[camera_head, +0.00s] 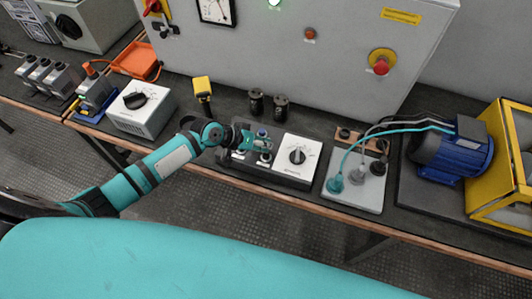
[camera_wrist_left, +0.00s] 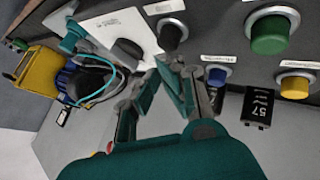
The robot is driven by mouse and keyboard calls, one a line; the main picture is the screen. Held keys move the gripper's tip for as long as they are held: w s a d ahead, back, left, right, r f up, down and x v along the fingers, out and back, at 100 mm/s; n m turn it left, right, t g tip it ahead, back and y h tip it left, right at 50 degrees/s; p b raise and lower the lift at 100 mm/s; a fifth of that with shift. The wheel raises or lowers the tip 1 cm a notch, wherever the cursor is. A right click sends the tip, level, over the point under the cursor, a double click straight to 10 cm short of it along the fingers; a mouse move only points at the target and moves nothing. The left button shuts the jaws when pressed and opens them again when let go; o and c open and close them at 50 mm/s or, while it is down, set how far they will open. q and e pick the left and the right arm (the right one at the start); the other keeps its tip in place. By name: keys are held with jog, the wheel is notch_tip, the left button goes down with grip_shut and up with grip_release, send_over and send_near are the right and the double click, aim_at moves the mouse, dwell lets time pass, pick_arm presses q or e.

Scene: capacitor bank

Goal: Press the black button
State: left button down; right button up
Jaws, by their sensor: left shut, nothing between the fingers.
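The black button (camera_wrist_left: 172,35) shows in the left wrist view on a dark control panel, beside a white plate with a black rotary knob (camera_wrist_left: 128,50). A green button (camera_wrist_left: 270,33), a yellow button (camera_wrist_left: 295,86) and a blue button (camera_wrist_left: 217,74) are on the same panel. My left gripper (camera_wrist_left: 170,70) is shut and empty, its fingertips close to the black button; I cannot tell whether they touch. In the head view my left gripper (camera_head: 262,144) is over the control box (camera_head: 285,177) and hides part of its buttons. My right gripper is not in view.
A small "57" display (camera_wrist_left: 258,107) sits near the blue button. The grey cabinet (camera_head: 330,70) behind carries a red emergency button (camera_head: 381,66). A yellow-topped post (camera_head: 202,88) and two black cylinders (camera_head: 268,104) stand behind the gripper. A plug board (camera_head: 355,190) is to the right.

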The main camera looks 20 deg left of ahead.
pick_arm(q)
jog(key=shift+f+b, duration=0.85)
jog(key=shift+f, duration=0.4)
dwell(0.8)
jog(key=shift+s, duration=0.1)
jog(key=shift+r+p, duration=1.3)
jog(key=shift+r, duration=0.15)
jog(key=shift+r, duration=0.1)
notch_tip(320, 180, up, 5)
jog(key=p, duration=0.4)
jog(key=shift+p, duration=0.4)
